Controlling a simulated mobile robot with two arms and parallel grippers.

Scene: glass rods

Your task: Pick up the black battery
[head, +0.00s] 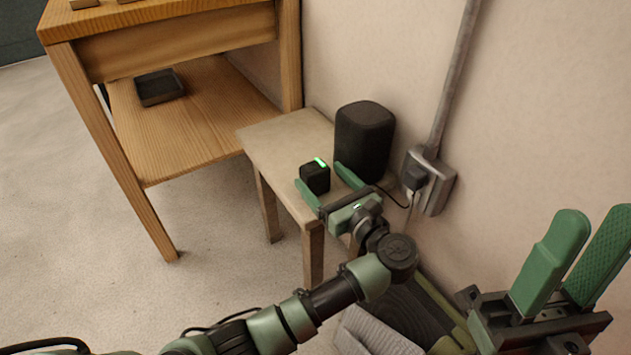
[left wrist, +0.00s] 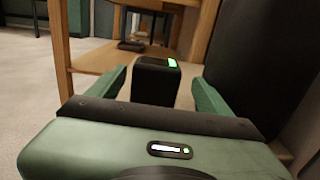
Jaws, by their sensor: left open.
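The black battery (head: 314,178) is a small dark block with a green light on top. It stands upright on a small wooden side table (head: 270,137). My left gripper (head: 322,176) is open, its green fingers reaching toward the battery with one on each side. In the left wrist view the battery (left wrist: 155,82) stands between the two fingertips (left wrist: 157,82), with a gap showing on both sides. My right gripper (head: 565,262) shows at the lower right of the head view, far from the battery, its two green fingers apart with nothing between them.
A tall black speaker (head: 364,140) stands on the side table just right of the battery, close to my left gripper's right finger. A wall socket with a plug (head: 428,180) is beyond it. A wooden workbench (head: 180,45) with a dark tray (head: 159,88) on its shelf stands at left.

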